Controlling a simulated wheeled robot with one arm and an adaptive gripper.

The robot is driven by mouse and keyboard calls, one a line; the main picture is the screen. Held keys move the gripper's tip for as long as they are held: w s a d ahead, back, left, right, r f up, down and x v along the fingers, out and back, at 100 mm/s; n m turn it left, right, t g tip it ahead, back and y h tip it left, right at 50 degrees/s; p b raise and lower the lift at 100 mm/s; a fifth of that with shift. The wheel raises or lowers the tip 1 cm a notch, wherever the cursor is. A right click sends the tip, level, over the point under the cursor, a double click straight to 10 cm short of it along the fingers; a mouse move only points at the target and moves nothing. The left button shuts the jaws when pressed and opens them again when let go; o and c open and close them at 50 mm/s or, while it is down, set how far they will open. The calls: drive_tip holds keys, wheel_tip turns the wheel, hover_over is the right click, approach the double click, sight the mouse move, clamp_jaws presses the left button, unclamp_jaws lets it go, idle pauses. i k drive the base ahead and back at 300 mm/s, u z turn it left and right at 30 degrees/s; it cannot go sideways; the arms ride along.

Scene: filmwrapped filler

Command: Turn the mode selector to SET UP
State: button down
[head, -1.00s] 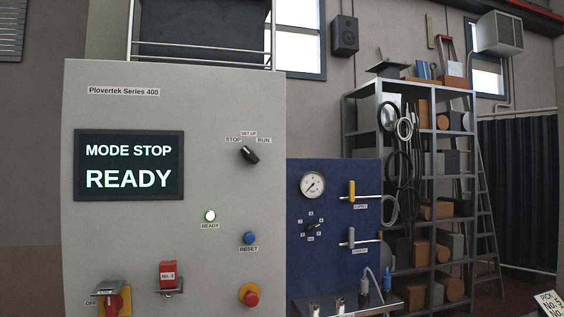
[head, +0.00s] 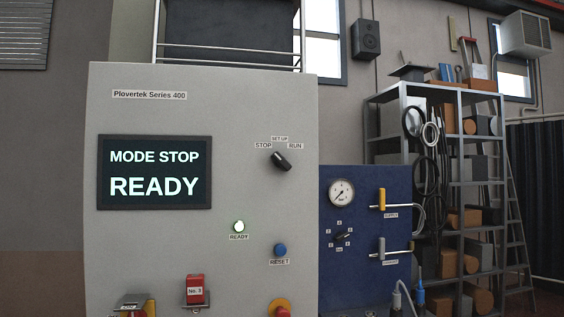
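The mode selector (head: 281,161) is a black knob on the upper right of the grey control panel (head: 240,100). The labels STOP, SET UP and RUN sit around its top. Its body slants from upper left to lower right, with the upper-left end toward STOP. The screen (head: 155,172) reads MODE STOP and READY. The green READY lamp (head: 239,227) is lit. My gripper is not in view.
Below the selector are a blue RESET button (head: 280,250) and a red button on yellow (head: 281,310). A red No. 3 block (head: 194,290) is at lower middle. A blue panel (head: 345,265) with a gauge and levers stands right, before a loaded shelf (head: 398,93).

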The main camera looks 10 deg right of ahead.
sight(280, 161)
drive_tip(key=z, duration=0.25)
drive_tip(key=k, duration=0.35)
drive_tip(key=u, duration=1.25)
drive_tip(key=i, duration=1.2)
drive_tip(key=z, duration=0.85)
